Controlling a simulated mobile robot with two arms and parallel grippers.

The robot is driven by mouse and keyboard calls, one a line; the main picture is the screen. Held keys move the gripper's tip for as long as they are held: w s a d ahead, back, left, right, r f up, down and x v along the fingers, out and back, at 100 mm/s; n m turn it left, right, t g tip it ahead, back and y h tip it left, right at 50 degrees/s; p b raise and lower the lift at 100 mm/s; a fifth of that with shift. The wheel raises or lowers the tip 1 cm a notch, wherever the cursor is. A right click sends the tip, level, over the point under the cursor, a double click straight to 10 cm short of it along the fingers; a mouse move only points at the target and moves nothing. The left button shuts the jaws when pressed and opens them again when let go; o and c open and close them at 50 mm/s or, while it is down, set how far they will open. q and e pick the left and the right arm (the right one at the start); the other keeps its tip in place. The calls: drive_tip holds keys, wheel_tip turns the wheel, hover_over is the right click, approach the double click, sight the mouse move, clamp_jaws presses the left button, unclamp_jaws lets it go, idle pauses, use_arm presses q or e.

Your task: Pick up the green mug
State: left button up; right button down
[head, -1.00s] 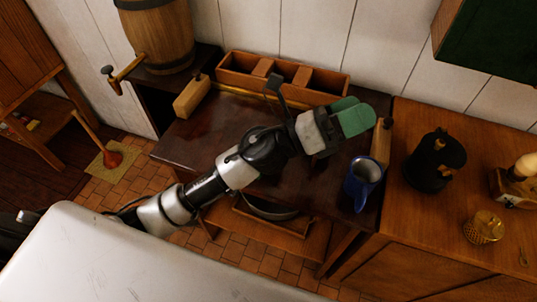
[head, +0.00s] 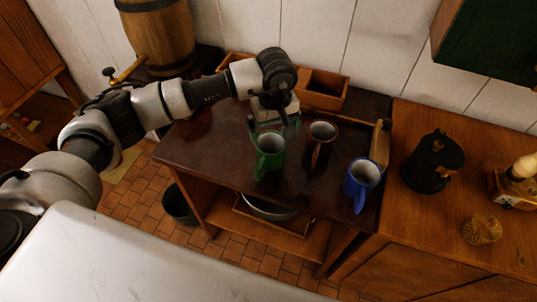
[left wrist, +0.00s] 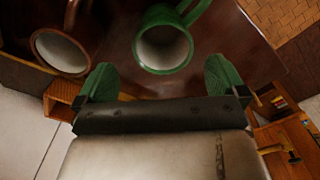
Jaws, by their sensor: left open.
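The green mug (head: 269,157) stands upright on the dark table, its handle toward the front. In the left wrist view the green mug (left wrist: 165,47) shows its open top just beyond the fingertips, roughly centred between them. My left gripper (head: 273,125) is open and empty, just behind the mug in the head view. Its two green fingers in the left wrist view (left wrist: 161,80) are spread wide, with nothing between them. Whether a finger touches the mug cannot be told. My right gripper is not in view.
A brown mug (head: 320,145) stands close to the right of the green one, and a blue mug (head: 361,180) farther right. A wooden divided box (head: 325,88) lies behind. A black pot (head: 434,161) stands on the right counter. The table's left part is clear.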

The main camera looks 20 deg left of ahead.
sight(272, 147)
use_arm(q)
drive_tip(key=f+p, duration=0.3)
drive_tip(key=f, duration=0.4)
drive_tip(key=shift+a, duration=0.2)
drive_tip(key=shift+f, duration=0.45)
drive_tip(key=c, duration=0.9)
